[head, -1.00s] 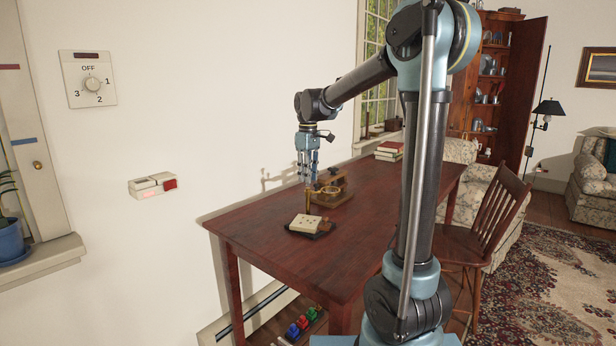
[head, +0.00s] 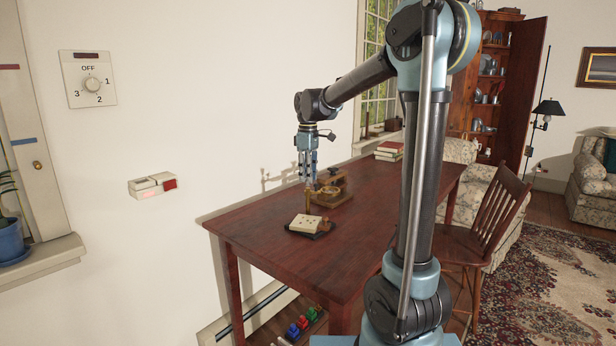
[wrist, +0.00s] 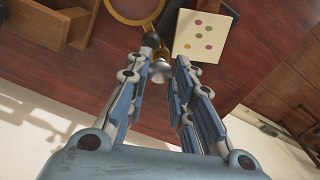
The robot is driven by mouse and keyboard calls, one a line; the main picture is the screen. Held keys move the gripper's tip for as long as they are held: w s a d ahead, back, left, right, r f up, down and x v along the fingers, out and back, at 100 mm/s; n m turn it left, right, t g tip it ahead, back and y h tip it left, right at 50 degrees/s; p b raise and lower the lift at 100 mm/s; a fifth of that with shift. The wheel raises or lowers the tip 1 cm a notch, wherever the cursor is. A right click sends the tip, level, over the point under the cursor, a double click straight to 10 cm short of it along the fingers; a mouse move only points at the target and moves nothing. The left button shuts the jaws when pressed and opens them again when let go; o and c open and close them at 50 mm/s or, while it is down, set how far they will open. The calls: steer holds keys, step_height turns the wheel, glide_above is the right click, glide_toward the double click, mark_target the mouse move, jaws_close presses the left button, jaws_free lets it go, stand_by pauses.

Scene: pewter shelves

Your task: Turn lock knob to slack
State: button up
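A magnifier on a brass stand shows in the head view, its brass ring (head: 329,190) over the table. In the wrist view the ring (wrist: 134,8) is at the top, with a silver flared knob (wrist: 160,71) below it, likely the lock knob. My gripper (head: 308,182) points down at the stand. In the wrist view my gripper's fingertips (wrist: 163,62) are apart, on either side of the silver knob. I cannot tell whether they touch it. Any slack marking is not visible.
A pale block with coloured dots (wrist: 205,34) lies on a dark tray beside the stand. A wooden holder (head: 333,187) stands behind the ring. The red-brown table (head: 270,232) is mostly clear toward its front; the white wall (head: 225,120) runs along its left side. A chair (head: 480,230) stands at right.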

steer(key=o, duration=0.3)
step_height(320, 180, up, 12)
steer(key=shift+f, duration=0.1)
stand_by(0.6)
